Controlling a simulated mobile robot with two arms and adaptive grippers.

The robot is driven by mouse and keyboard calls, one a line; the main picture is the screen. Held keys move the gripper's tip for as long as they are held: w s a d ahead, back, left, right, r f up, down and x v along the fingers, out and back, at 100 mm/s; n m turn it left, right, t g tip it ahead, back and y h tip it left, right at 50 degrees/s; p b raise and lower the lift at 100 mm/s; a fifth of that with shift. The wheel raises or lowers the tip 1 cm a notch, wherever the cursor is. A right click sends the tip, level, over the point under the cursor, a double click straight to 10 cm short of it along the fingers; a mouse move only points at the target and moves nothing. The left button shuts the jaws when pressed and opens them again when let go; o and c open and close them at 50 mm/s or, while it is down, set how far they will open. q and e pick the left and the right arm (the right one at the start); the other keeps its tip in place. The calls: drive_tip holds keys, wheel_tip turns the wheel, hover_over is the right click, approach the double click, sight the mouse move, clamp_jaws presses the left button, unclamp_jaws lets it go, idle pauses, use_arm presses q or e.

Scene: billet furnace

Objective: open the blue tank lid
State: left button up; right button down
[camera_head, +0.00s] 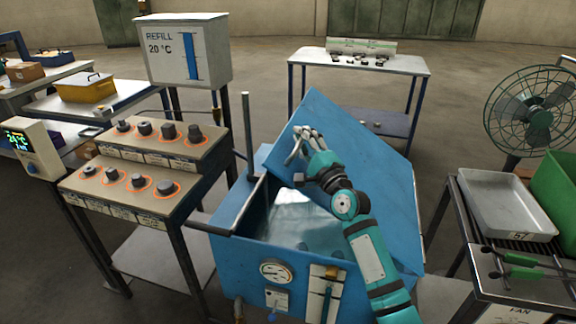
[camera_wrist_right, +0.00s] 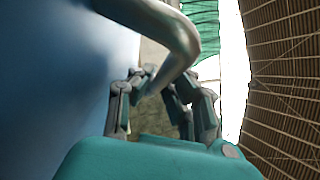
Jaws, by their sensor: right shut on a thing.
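The blue tank (camera_head: 237,249) stands in front of me with a gauge on its front. Its blue lid (camera_head: 372,170) is raised and tilted steeply, and the inside of the tank shows through the gap at the left. My right gripper (camera_head: 304,146) is at the lid's upper left part, shut on the metal lid handle (camera_head: 294,153). In the right wrist view the curved handle (camera_wrist_right: 172,35) passes by the fingers of the right gripper (camera_wrist_right: 160,95), beside the blue lid surface (camera_wrist_right: 50,80). My right arm covers part of the lid. My left gripper is not in view.
A stepped stand with several dark knobs (camera_head: 166,150) is left of the tank. A rack with a grey tray (camera_head: 507,207), a green bin (camera_head: 560,185) and a fan (camera_head: 530,110) is at the right. A table (camera_head: 400,64) stands behind, with open floor around it.

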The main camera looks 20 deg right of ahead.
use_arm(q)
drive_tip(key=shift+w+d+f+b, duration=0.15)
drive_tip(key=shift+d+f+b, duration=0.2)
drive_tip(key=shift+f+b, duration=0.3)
use_arm(e)
drive_tip(key=s+d+r+m+t+h, duration=0.2)
drive_tip(key=s+d+r+m, duration=0.3)
drive_tip(key=s+d+r, duration=0.3)
drive_tip(key=s+d+r+m+t+h, duration=0.2)
drive_tip(key=s+d+r+m+h, duration=0.3)
drive_tip(key=d, duration=1)
wheel_tip(320, 180, up, 3)
drive_tip(key=s+m, duration=0.1)
drive_tip(key=s, duration=0.1)
drive_tip(key=shift+s+d+m+t+h, duration=0.25)
drive_tip(key=shift+s+m+t+h, duration=0.05)
drive_tip(key=shift+s, duration=0.1)
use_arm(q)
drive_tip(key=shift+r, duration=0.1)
use_arm(e)
drive_tip(key=c, duration=1.6)
unclamp_jaws()
drive_tip(key=v, duration=1.2)
drive_tip(key=shift+s, duration=0.15)
